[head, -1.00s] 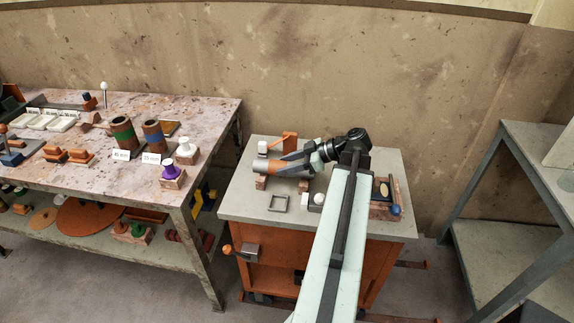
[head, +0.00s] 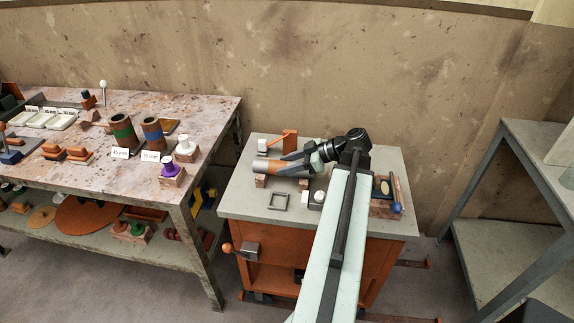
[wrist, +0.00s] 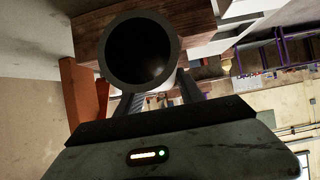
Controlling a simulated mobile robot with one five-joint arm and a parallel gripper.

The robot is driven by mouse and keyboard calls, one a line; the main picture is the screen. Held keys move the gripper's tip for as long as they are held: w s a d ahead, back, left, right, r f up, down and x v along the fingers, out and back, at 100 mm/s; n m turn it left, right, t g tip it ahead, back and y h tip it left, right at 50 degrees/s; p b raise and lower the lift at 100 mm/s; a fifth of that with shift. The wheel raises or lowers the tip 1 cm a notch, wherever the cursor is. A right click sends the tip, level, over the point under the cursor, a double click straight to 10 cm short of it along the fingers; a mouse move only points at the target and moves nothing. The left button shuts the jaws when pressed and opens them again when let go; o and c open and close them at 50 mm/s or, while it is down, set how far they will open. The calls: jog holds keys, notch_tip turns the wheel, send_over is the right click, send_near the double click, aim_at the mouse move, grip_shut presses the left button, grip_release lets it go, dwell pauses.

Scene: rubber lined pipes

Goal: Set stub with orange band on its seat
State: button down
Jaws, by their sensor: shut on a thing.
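The stub with the orange band (head: 275,169) lies roughly level over the grey-topped cabinet. Its grey left end points away from my arm. My gripper (head: 287,166) is shut on the stub, its fingers reaching across it from the right. Two wooden blocks (head: 260,182) show under the stub, one near each end, like a cradle seat. I cannot tell whether the stub touches them or hangs just above. In the wrist view the stub's dark round open end (wrist: 142,52) faces the camera, between the fingers and in front of a wooden block (wrist: 90,32).
An orange upright bracket (head: 290,141) and a white-topped piece (head: 263,146) stand behind the stub. A square grey frame (head: 278,201) and a white knob (head: 319,197) are in front. A wooden holder with a blue ball (head: 396,208) is right. The left bench (head: 205,110) is crowded.

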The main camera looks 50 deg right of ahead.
jog(key=c, duration=0.7)
grip_release()
jog(key=shift+o, duration=0.2)
jog(key=p+v, duration=0.3)
jog(key=v, duration=0.4)
jog(key=shift+r+p, duration=0.15)
jog(key=shift+p, duration=0.25)
jog(key=shift+s+d, duration=0.2)
jog(key=shift+s, duration=0.1)
jog(key=shift+r, duration=0.1)
